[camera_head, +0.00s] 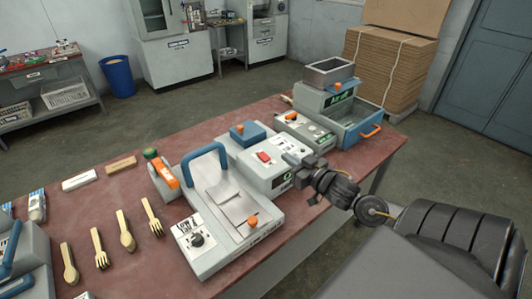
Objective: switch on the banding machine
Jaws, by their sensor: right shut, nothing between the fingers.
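A light grey machine (245,152) with a red rocker switch (264,157), a small dark display and a blue block on top stands in the middle of the table; it looks like the banding machine, but its label is too small to read. My right gripper (294,162) is shut and empty at the right end of this machine's top, to the right of the red switch. I cannot tell whether its fingertips touch the machine. Whether the switch is on or off is not clear. My left gripper is not in view.
A press with a blue handle (205,152) stands in front, left of my arm. A grey box with an orange knob (304,130) and a blue drawer unit (355,130) stand behind my gripper. Wooden spoons and forks (125,230) lie on the red table (140,192) at left.

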